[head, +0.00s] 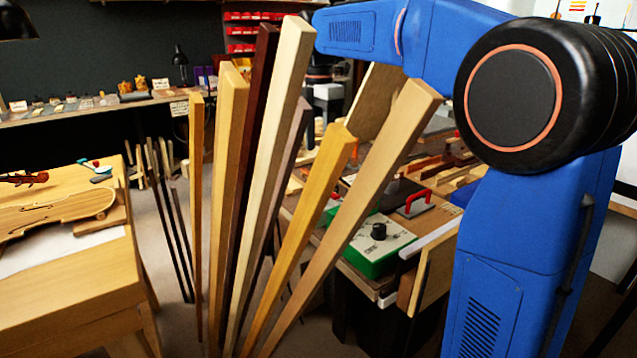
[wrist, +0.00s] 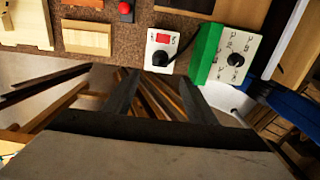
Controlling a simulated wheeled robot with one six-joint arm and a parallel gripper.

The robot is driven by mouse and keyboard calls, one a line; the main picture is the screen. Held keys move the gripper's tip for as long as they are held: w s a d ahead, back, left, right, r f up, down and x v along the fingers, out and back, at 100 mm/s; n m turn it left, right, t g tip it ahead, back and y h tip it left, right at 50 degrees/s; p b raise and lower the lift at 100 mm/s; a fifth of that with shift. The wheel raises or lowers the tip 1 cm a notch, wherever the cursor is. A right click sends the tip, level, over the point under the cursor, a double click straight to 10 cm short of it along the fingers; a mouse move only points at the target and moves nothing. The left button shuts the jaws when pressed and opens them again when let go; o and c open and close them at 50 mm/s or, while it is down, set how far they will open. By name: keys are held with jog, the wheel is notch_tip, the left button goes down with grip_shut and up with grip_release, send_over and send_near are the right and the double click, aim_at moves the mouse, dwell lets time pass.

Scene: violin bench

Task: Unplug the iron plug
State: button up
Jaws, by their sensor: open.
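I cannot make out the iron plug for certain in either view. A green and white control box with a black knob (head: 378,232) sits on the bench, and also shows in the wrist view (wrist: 236,60). Beside it in the wrist view is a small white unit (wrist: 161,48) with a red display and a black round part. A dark cable (wrist: 183,50) runs between the two. My gripper (wrist: 158,86) is open and empty, its two dark fingers apart below the white unit in the picture. In the head view my gripper is hidden behind the wood strips.
Tall wood strips (head: 265,170) stand in front of the bench and block much of the head view. A red-handled tool (head: 413,203) lies behind the control box. A red button (wrist: 125,8) shows in the wrist view. A violin table (head: 75,275) stands at left.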

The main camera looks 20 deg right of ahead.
aim_at(319, 189)
notch_tip(319, 189, down, 14)
jog(key=shift+r, duration=0.2)
dwell(0.4)
jog(key=c, duration=1.2)
